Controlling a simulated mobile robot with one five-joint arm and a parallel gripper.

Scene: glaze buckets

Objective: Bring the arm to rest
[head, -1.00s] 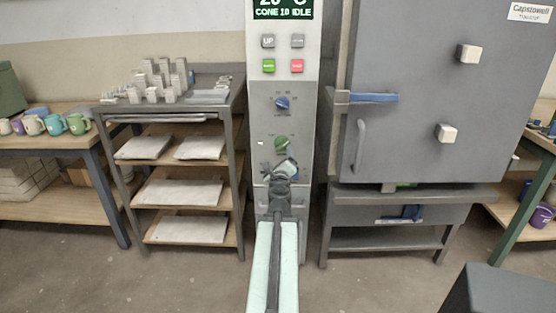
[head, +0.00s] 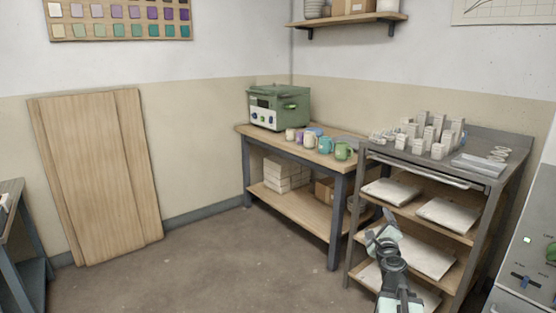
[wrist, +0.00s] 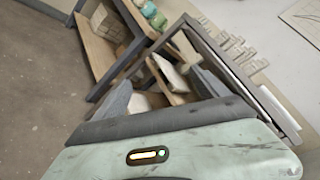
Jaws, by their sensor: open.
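My gripper (head: 381,228) shows in the head view at the lower right, at the end of my pale green and dark arm. It appears in front of the grey shelf cart (head: 356,240), and I cannot tell how far it stands from it. In the wrist view the two dark fingers of my gripper (wrist: 162,92) stand apart with nothing held between them. Past them the wrist view shows the cart and its pale slabs, tilted.
The cart bears white blocks (head: 437,150) on top and pale slabs (head: 448,216) on its shelves. Left of it is a table (head: 290,152) with several mugs (head: 326,145) and a green device (head: 279,107). Wooden boards (head: 97,175) lean on the wall. The floor (head: 190,270) at centre left is clear.

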